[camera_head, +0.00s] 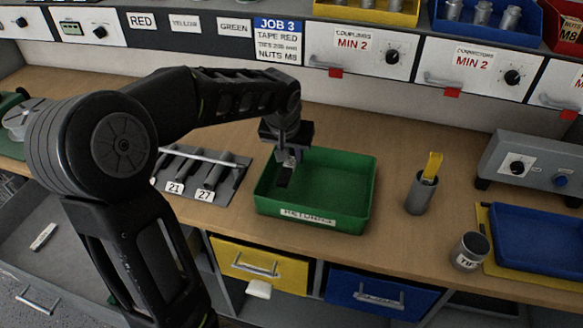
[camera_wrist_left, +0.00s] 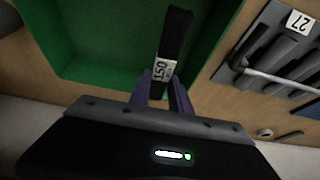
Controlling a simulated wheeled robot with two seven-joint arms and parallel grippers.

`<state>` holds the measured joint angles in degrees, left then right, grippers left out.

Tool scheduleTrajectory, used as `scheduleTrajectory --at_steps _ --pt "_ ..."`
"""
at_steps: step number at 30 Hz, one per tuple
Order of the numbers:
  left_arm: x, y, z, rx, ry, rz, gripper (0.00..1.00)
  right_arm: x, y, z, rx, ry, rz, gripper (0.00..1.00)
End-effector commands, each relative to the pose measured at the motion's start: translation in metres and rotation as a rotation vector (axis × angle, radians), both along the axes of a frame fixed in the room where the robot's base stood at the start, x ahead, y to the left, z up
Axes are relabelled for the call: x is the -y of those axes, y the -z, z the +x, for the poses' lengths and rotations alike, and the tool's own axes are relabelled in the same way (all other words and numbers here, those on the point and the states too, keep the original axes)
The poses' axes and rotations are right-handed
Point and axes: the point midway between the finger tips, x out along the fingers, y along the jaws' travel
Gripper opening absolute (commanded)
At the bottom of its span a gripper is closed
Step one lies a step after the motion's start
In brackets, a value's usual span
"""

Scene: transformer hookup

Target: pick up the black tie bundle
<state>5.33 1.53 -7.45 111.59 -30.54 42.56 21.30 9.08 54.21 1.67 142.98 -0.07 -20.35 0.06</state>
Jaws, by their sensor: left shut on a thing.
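The black tie bundle (camera_wrist_left: 176,38) is a dark strip with a white label that seems to read 150. In the left wrist view it stands out from between the fingers of my left gripper (camera_wrist_left: 163,88), which is shut on its labelled end. In the head view the gripper (camera_head: 290,156) is over the left part of the green tray (camera_head: 366,192), and the bundle (camera_head: 284,177) hangs below it. I cannot tell whether the bundle touches the tray floor. My right gripper is not in view.
A grey rack (camera_head: 238,160) with tools and labels 21 and 27 is left of the tray. A grey cup (camera_head: 419,193) with a yellow item stands to the right. A small can (camera_head: 469,252) and a blue tray (camera_head: 545,245) are farther right. An open drawer (camera_head: 30,270) is at lower left.

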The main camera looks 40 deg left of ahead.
Motion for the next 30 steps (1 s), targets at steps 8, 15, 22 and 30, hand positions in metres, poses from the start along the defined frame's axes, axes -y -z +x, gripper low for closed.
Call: scheduleTrajectory --at_steps 8,15,22,30 --pt "0.0 -0.021 0.0 -0.001 -0.001 -0.001 0.0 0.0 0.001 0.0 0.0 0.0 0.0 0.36" --pt "0.0 -0.021 0.0 -0.001 -0.001 -0.001 0.0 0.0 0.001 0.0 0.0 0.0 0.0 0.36" --pt "0.0 -0.02 0.0 -0.001 -0.001 -0.001 0.0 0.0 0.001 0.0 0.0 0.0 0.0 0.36" --pt "0.0 -0.034 0.0 0.0 -0.001 0.0 0.0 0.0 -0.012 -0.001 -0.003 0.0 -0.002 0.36"
